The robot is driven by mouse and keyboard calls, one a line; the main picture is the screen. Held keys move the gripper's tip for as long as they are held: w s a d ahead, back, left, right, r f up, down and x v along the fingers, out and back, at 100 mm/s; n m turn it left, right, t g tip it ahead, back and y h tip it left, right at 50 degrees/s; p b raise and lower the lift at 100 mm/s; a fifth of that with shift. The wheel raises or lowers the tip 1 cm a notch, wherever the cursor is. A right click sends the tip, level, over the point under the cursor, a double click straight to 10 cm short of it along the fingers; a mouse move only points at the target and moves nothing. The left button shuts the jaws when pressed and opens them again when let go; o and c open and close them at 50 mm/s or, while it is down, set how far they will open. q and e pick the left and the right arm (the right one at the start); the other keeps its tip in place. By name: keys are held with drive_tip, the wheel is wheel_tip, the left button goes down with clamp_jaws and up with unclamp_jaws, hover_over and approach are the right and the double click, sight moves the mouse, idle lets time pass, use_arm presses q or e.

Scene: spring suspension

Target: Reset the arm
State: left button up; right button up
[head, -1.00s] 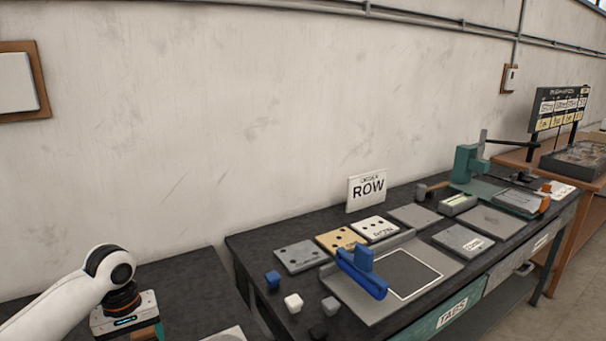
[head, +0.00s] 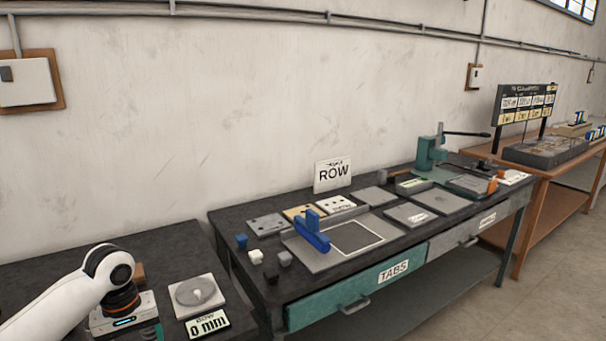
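My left arm (head: 75,290) comes in from the lower left of the head view. Its wrist ends in a dark joint and a white gripper body (head: 123,317) with a small lit display, over the dark table at the left. The fingers are cut off by the bottom edge or hidden, so I cannot see whether this gripper is open or shut. My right arm and gripper are not in view.
A pale plate with a grey disc (head: 198,292) and a "0 mm" sign (head: 208,324) lie beside the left gripper. The dark bench (head: 290,310) holds a blue-handled tool (head: 311,232), several plates, small cubes, a ROW sign (head: 333,175) and a green press (head: 430,152). Floor is clear at right.

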use_arm(q)
wheel_tip(320, 180, down, 20)
drive_tip(key=w+d+m+t+h, duration=0.1)
drive_tip(key=w+d+t, duration=0.1)
drive_tip(key=s+f+m, duration=0.1)
drive_tip(key=s+f, duration=0.3)
drive_tip(key=f, duration=0.4)
drive_tip(key=s+f+m, duration=0.1)
drive_tip(key=s+f, duration=0.3)
drive_tip(key=f, duration=0.5)
drive_tip(key=s+d+f+m+y, duration=0.1)
drive_tip(key=s+f, duration=0.6)
drive_tip(key=s, duration=0.3)
drive_tip(key=s+d+f+m, duration=0.1)
drive_tip(key=s+f+m, duration=0.1)
drive_tip(key=s+f, duration=0.7)
drive_tip(key=s+d+f+m, duration=0.1)
drive_tip(key=s+d, duration=0.1)
drive_tip(key=s, duration=0.8)
drive_tip(key=s+d+f+m+g, duration=0.1)
drive_tip(key=s+d+f, duration=0.1)
drive_tip(key=s, duration=0.7)
drive_tip(key=shift+s+d+m, duration=0.35)
drive_tip(key=shift+d+m, duration=0.05)
drive_tip(key=shift+d, duration=0.15)
drive_tip(key=shift+f, duration=0.1)
